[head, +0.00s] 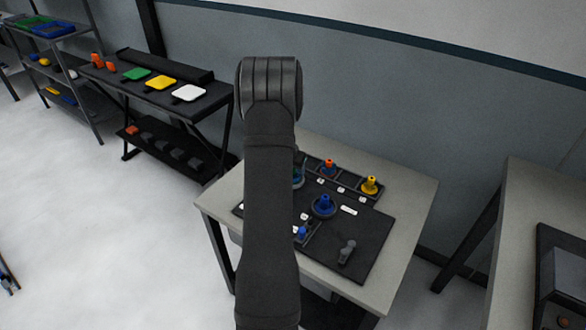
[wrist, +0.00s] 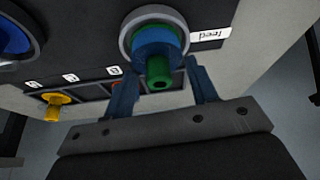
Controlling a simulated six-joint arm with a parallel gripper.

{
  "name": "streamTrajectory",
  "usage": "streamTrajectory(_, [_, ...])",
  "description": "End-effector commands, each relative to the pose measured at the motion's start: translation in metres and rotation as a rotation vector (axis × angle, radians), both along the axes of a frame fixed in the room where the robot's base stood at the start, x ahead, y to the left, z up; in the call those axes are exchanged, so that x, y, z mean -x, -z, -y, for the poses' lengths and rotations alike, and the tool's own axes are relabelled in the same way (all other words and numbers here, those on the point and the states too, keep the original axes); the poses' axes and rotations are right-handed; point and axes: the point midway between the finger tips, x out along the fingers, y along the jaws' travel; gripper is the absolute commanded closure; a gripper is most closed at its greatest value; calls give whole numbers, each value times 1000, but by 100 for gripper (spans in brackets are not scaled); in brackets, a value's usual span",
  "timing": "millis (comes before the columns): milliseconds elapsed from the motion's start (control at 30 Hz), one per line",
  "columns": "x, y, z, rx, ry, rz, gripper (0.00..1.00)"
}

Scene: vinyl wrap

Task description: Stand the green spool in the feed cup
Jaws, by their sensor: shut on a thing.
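The green spool (wrist: 160,78) is in the wrist view, with its green end toward the camera and a wide blue section behind it. My gripper (wrist: 160,63) is shut on the spool, one finger on each side of the blue section. The feed cup (wrist: 126,37) is a grey ring right behind the spool, beside the label "feed" (wrist: 210,38). The spool's far end overlaps the cup's opening; I cannot tell how deep it sits.
An orange spool (head: 329,167) and a yellow spool (head: 369,185) stand in a tray at the back. The mat's right side is mostly clear.

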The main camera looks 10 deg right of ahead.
Motion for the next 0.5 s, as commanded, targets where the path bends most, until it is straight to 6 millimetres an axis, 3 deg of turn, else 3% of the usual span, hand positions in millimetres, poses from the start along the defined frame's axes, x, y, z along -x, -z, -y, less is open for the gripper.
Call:
streamTrajectory(367, [0, 5, 0, 0, 1, 2, 69])
streamTrajectory(400, [0, 6, 0, 0, 1, 2, 45])
streamTrajectory(500, [0, 5, 0, 0, 1, 2, 26])
